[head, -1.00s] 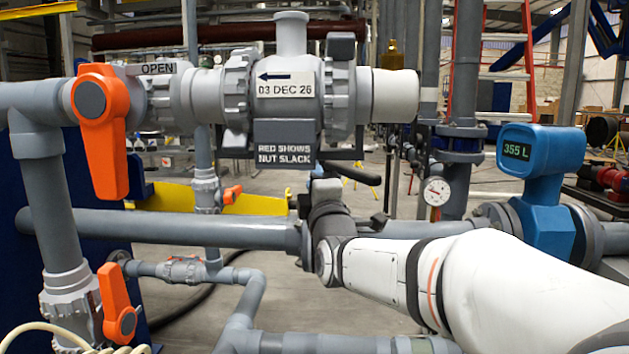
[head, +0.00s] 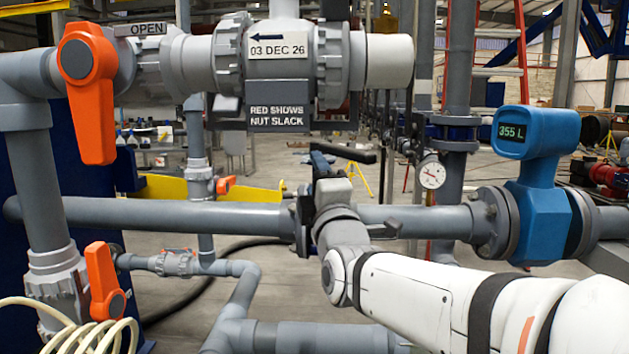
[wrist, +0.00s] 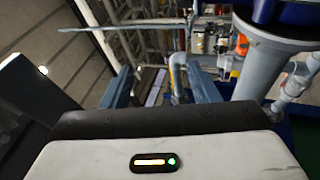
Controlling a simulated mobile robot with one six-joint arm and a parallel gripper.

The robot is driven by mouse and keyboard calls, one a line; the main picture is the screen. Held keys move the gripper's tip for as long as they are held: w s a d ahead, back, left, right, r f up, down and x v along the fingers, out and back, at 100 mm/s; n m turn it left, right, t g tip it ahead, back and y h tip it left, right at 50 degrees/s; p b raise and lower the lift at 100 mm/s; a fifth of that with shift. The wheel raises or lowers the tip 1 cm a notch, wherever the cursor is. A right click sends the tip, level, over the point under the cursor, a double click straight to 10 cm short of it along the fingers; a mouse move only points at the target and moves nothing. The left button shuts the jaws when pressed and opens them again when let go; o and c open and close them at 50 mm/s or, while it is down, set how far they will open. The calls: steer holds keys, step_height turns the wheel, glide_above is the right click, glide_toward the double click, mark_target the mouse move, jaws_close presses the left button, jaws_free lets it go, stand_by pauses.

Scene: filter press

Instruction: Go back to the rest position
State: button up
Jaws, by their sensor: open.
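My gripper (head: 322,163) is at the end of my white arm, in the middle of the head view. It appears in front of the horizontal grey pipe and below the valve body with the "RED SHOWS NUT SLACK" label (head: 276,117). In the wrist view my gripper (wrist: 165,88) shows two blue-grey fingers standing well apart, with nothing between them. The gripper is open and empty. Past the fingers the wrist view shows pipes and hall structure at a tilt.
An orange valve handle (head: 88,92) hangs at upper left, a smaller orange handle (head: 103,283) below it. A blue meter (head: 540,190) reading 355 L and a pressure gauge (head: 431,174) stand at right. A large grey pipe (wrist: 270,62) is close at right in the wrist view.

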steer(key=shift+v, duration=0.9)
